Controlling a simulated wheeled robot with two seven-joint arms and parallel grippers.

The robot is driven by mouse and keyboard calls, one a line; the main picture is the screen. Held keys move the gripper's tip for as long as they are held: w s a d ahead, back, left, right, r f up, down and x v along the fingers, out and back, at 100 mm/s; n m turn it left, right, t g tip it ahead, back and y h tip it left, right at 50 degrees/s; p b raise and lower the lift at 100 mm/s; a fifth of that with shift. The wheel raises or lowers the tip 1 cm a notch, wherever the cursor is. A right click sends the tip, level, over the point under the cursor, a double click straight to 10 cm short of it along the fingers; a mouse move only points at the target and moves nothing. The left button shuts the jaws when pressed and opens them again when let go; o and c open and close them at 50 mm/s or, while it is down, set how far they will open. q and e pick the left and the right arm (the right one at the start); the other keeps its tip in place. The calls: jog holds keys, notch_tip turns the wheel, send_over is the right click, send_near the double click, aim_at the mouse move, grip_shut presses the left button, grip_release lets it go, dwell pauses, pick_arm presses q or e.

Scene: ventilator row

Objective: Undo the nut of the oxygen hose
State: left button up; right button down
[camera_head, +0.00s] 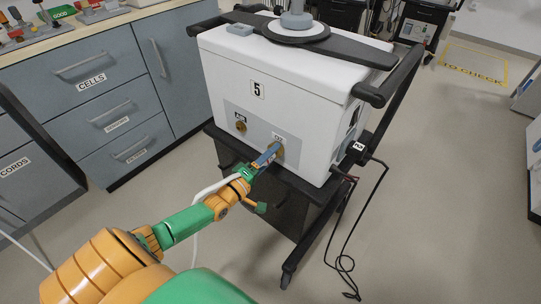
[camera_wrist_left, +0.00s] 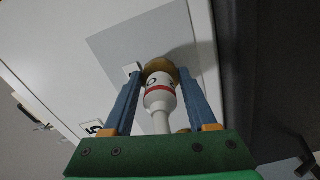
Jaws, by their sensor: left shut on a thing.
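The ventilator (camera_head: 310,75) is a white box marked 5 with a grey port panel. Its oxygen port is at the panel's right, at the tip of my left gripper (camera_head: 270,156). In the left wrist view the brass nut (camera_wrist_left: 160,66) sits against the panel, between the blue fingertips of my left gripper (camera_wrist_left: 159,75), which is shut on it. The white oxygen hose end (camera_wrist_left: 160,97) with a red band runs back from the nut between the fingers. The white hose (camera_head: 210,187) trails along my left arm. My right gripper is not in view.
A brass air port (camera_head: 240,126) is left of the oxygen port. The cart's black handle rail (camera_head: 375,95) and a hanging black cable (camera_head: 343,262) are at the right. Grey drawers (camera_head: 110,115) stand at the left.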

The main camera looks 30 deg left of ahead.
pick_arm(q)
jog(key=o, duration=1.4)
jog(key=s, duration=0.2)
jog(key=s+p, duration=0.1)
jog(key=s, duration=0.4)
jog(key=shift+a, duration=0.25)
